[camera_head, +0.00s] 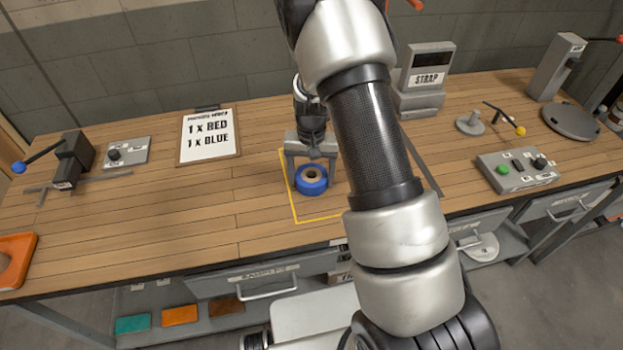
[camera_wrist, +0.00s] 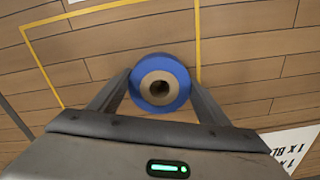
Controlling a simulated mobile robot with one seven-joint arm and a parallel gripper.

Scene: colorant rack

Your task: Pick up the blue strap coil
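The blue strap coil (camera_head: 312,181) is a ring with a tan core and a dark centre hole. It lies flat inside the yellow outline (camera_head: 296,209) on the wooden bench. My gripper (camera_head: 310,178) reaches over it from the far side, one finger on each side of the coil. In the wrist view the coil (camera_wrist: 160,84) sits between the two fingers of my gripper (camera_wrist: 161,88), close against both. I cannot tell whether the fingers press on it or leave a small gap. No lift off the bench is clear.
An order board (camera_head: 209,137) reading 1 x RED, 1 x BLUE lies left of the coil. A grey STRAP dispenser (camera_head: 425,82) stands behind, to the right. A button box (camera_head: 517,170) is at right, and an orange tray (camera_head: 17,260) at far left.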

